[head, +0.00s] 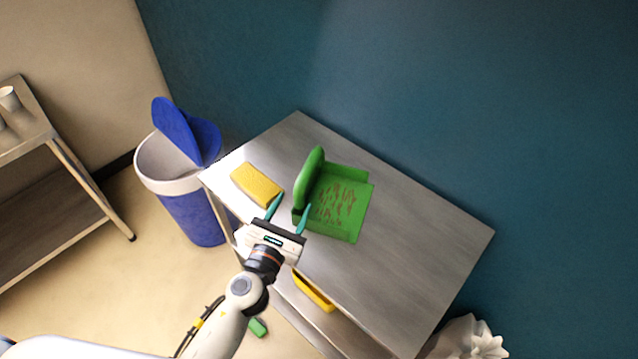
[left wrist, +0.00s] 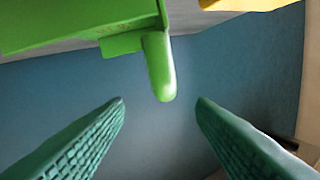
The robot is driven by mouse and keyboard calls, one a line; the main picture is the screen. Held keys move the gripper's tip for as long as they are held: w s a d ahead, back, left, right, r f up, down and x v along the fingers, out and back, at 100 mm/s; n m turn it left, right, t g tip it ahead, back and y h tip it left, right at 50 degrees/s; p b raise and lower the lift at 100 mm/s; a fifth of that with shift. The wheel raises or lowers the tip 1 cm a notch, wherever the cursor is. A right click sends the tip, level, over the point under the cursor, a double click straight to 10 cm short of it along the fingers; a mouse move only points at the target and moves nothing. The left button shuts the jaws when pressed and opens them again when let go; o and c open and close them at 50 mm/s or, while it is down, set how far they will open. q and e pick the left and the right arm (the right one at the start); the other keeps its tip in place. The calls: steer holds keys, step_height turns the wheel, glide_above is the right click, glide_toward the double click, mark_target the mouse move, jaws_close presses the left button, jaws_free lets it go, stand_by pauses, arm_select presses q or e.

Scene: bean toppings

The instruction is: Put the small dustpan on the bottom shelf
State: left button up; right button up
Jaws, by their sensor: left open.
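The small green dustpan (head: 342,207) lies on the metal table's top, with many small red-brown beans in its pan. Its rounded handle (head: 311,172) is on the left side. The dustpan also shows at the upper left of the left wrist view (left wrist: 75,30), its handle end (left wrist: 158,70) pointing down between the finger lines. My left gripper (head: 289,207) is open and empty, close to the dustpan's near left corner. In the wrist view the fingers (left wrist: 160,105) show a clear gap around nothing. The bottom shelf (head: 345,326) shows partly beneath the table top. My right gripper is not in view.
A yellow sponge-like block (head: 257,185) lies left of the dustpan. A yellow object (head: 314,291) shows at the lower shelf. A blue-and-white bin (head: 190,205) with its lid up stands left of the table. A small green item (head: 258,328) is lower down. The table's right side is clear.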

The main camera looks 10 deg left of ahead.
mark_target(300, 191)
arm_select(q)
steer(key=w, duration=0.4)
steer(key=shift+d, duration=0.35)
steer(key=w, duration=0.5)
steer(key=shift+w+d+f+p, duration=0.15)
steer(key=shift+w+d+p, duration=0.1)
steer(key=shift+w+p, duration=0.15)
steer(key=shift+s, duration=0.15)
jaws_close()
